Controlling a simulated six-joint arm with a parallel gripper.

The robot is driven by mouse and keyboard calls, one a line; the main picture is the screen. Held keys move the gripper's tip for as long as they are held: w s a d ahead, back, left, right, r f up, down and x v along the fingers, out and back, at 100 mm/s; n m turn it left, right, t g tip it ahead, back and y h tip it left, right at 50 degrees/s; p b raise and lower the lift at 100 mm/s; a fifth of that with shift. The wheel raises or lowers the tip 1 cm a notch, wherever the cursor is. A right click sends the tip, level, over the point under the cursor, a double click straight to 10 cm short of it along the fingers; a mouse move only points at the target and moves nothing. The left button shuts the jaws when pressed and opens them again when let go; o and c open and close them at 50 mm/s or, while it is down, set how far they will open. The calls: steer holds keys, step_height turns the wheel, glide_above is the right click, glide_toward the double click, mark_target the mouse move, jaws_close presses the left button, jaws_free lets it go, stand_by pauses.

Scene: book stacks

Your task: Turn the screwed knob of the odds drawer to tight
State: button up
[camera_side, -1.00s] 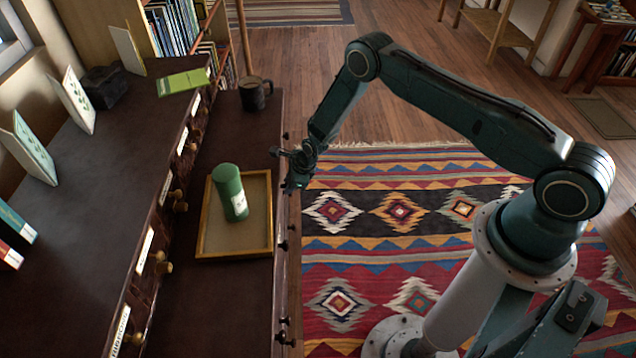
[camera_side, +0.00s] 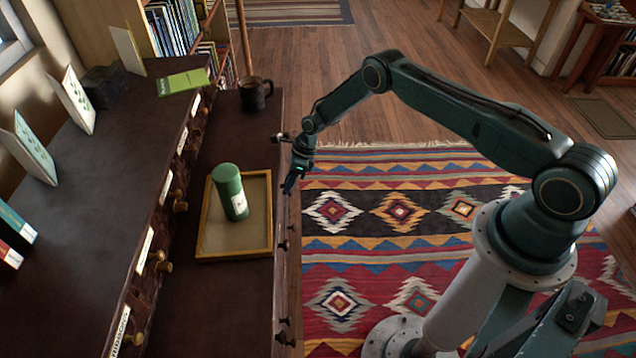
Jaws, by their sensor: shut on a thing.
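My gripper (camera_side: 290,186) is at the front edge of the lower dark counter (camera_side: 228,300), beside the tray. Its jaws are shut on a small knob on the drawer front, which the fingers hide. Other small dark knobs (camera_side: 284,245) stick out along the same front, nearer the camera. The drawer front faces away from the camera, so I cannot read which drawer is the odds drawer or see how far its knob is turned.
A wooden tray (camera_side: 267,246) holding a green cylinder (camera_side: 230,192) lies on the counter close to my gripper. A dark mug (camera_side: 255,93) stands farther back. Labelled upper drawers with brass knobs (camera_side: 165,266) line the left. The floor over the patterned rug (camera_side: 400,215) is open.

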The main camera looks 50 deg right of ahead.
steer(key=shift+w+d+m+g+y, duration=0.1)
steer(key=shift+m+g+y, duration=0.2)
steer(key=shift+g+y, duration=0.45)
stand_by(0.7)
steer(key=o, duration=1)
steer(key=v, duration=1.3)
steer(key=shift+d+r, duration=0.25)
steer(key=shift+d, duration=0.05)
